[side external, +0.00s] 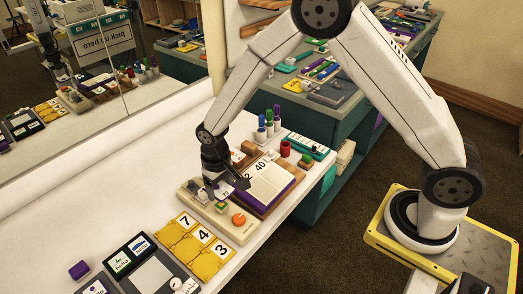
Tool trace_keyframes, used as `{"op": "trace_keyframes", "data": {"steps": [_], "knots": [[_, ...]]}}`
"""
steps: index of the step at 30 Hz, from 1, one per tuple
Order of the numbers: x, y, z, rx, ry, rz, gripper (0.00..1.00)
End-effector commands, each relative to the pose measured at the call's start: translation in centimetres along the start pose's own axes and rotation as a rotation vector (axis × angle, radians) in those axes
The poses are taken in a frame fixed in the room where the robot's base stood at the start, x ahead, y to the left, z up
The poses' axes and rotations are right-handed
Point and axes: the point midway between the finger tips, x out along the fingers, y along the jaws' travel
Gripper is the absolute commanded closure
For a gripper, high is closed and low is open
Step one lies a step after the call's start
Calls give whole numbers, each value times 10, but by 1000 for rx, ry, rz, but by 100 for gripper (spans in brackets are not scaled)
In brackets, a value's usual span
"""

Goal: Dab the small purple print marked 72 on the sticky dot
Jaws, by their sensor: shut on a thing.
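The beige board carries a round orange dot (239,219) and a small green piece (221,207). Which of these is the sticky dot I cannot tell. The print is close above the board; whether it touches is too small to tell.
Yellow number tiles (196,240), dark framed cards (130,255) and a purple block (79,270) lie nearer left. A mirror (85,80) lines the left.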

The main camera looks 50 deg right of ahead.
Motion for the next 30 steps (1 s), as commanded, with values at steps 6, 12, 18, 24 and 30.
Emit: {"op": "trace_keyframes", "data": {"steps": [6,12,18,24,30], "knots": [[8,0,0,0,-1,0,77],[20,1,0,0,-2,1,77],[33,1,0,0,-1,1,77],[44,1,0,-1,0,0,77],[48,1,0,-1,0,0,77]]}}
